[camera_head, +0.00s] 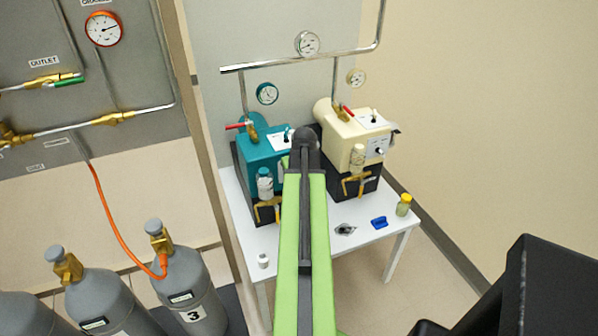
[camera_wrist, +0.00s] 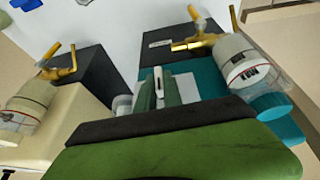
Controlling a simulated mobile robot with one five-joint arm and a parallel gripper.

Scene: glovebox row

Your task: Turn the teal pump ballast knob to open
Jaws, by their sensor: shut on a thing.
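The teal pump (camera_head: 260,153) stands on the left of the white table, with a gauge above it. My arm covers the right part of its front in the head view. My gripper (camera_head: 303,152) is at that front. In the wrist view my gripper (camera_wrist: 158,90) is shut on the ballast knob, with its two green-grey fingers close together against the teal pump (camera_wrist: 208,80). The knob is mostly hidden between the fingers. A pale strip shows between them, but I cannot read which setting the knob is at.
A cream pump (camera_head: 350,135) stands close on the right; it also shows in the wrist view (camera_wrist: 75,125). A clear bottle (camera_head: 265,184) and brass valve (camera_head: 266,208) are just left of my arm. A blue object (camera_head: 379,222) and a yellow-capped jar (camera_head: 403,205) are on the table's front right.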

